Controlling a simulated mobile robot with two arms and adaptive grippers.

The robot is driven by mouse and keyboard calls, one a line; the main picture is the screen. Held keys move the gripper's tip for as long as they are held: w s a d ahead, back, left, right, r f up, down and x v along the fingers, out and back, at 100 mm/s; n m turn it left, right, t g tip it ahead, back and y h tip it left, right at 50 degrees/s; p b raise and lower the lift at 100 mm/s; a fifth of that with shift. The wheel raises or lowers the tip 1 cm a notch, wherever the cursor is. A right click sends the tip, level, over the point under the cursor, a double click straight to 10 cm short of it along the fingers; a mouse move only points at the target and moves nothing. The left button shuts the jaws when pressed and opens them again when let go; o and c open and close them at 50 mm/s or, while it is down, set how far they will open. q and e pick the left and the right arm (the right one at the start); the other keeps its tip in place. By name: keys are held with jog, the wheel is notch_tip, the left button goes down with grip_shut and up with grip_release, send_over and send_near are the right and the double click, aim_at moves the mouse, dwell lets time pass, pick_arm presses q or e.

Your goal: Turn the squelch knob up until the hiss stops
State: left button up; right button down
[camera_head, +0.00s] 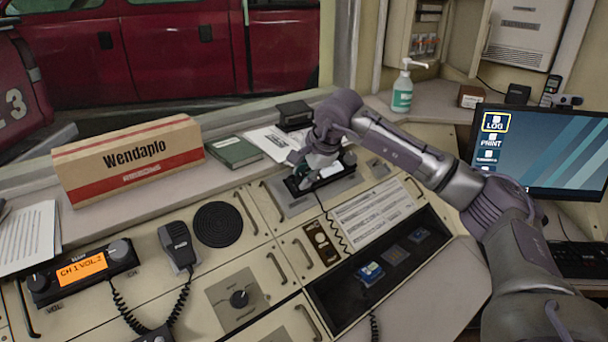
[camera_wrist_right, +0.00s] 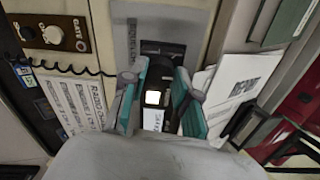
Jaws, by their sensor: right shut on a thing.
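The radio (camera_head: 82,268) at the lower left has an orange screen reading CH 1 VOL 2. It has a dark knob at its left end (camera_head: 38,282) and another at its right end (camera_head: 118,249). My right gripper (camera_head: 318,176) is at the back of the console, away from these knobs. In the right wrist view its teal fingers (camera_wrist_right: 158,100) are shut on a black device (camera_wrist_right: 153,78) with a small white patch. My left gripper is not in view.
A fist microphone (camera_head: 179,246) with a coiled cord lies beside the radio, near a round speaker grille (camera_head: 218,224). A Wendaplo box (camera_head: 128,160) and a green book (camera_head: 234,152) lie on the ledge. A GATE panel (camera_wrist_right: 54,33) shows in the wrist view.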

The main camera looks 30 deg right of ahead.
jog(key=c, duration=0.9)
grip_release()
jog(key=shift+o, duration=0.2)
jog(key=shift+r, duration=0.1)
jog(key=v, duration=1.1)
jog(key=shift+s+r, duration=0.25)
jog(key=shift+r, duration=0.1)
